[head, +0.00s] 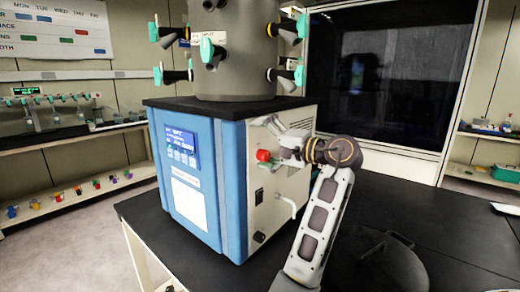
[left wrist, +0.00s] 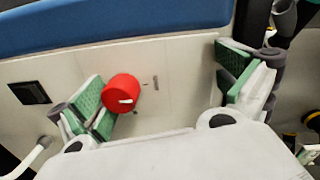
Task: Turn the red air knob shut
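The red air knob (head: 263,155) sticks out from the white side panel of the freeze dryer (head: 232,190). In the left wrist view the red knob (left wrist: 122,92) lies between the two green-padded fingers, close beside the left one and far from the right one. My left gripper (head: 272,141) is at the knob, and it also shows in the left wrist view (left wrist: 168,88). Its fingers are spread wide and hold nothing. Whether the left finger touches the knob I cannot tell. My right gripper is not in view.
A grey drum with several teal-handled valves (head: 238,60) stands on top of the dryer. A black switch (left wrist: 30,93) and a white bent pipe (head: 287,204) are on the same side panel. The black table (head: 440,225) is mostly clear to the right.

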